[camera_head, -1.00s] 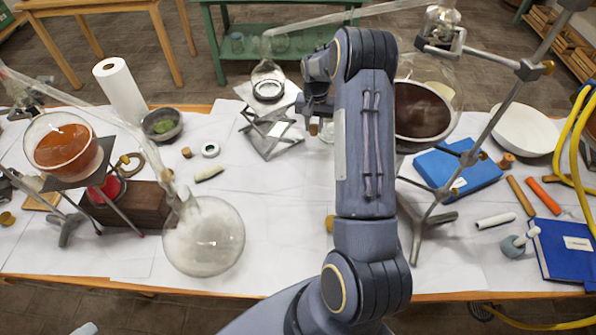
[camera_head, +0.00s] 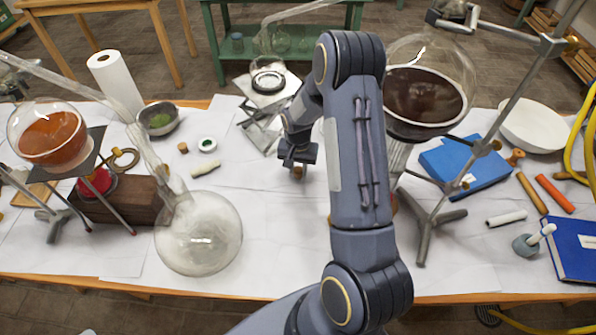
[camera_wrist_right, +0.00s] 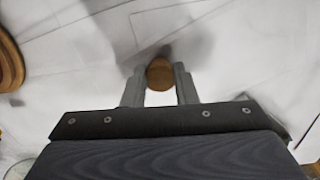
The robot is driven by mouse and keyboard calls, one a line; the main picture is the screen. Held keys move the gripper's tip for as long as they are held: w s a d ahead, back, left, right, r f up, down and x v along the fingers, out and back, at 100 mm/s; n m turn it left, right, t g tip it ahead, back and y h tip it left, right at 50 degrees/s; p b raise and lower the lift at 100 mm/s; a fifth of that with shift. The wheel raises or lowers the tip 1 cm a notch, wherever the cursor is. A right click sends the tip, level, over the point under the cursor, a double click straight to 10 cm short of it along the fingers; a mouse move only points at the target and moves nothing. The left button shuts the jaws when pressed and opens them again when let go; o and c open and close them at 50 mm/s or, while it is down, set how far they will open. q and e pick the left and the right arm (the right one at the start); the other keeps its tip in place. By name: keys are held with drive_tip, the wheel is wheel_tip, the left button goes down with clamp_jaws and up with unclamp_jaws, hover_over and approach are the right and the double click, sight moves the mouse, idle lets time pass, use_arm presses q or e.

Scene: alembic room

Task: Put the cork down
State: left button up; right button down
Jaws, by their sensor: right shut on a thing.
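My right gripper (camera_head: 298,163) points down over the white paper in the middle of the table. It is shut on a small brown cork (camera_head: 298,174), whose lower end shows below the fingers. In the right wrist view the cork (camera_wrist_right: 159,74) sits between the two grey fingertips, its round end showing. A soft shadow lies on the paper close by. I cannot tell whether the cork touches the paper. My left gripper is not in view.
A metal lab jack (camera_head: 258,133) stands behind and left of the gripper. A large clear round flask (camera_head: 198,245) is to the left, near the front. A tripod stand (camera_head: 428,222) and blue box (camera_head: 470,168) are to the right. Paper between flask and arm is clear.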

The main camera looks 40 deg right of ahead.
drive_tip(key=shift+f, duration=0.2)
drive_tip(key=c, duration=1.1)
unclamp_jaws()
drive_tip(key=shift+c, duration=0.2)
drive_tip(key=shift+r, duration=0.1)
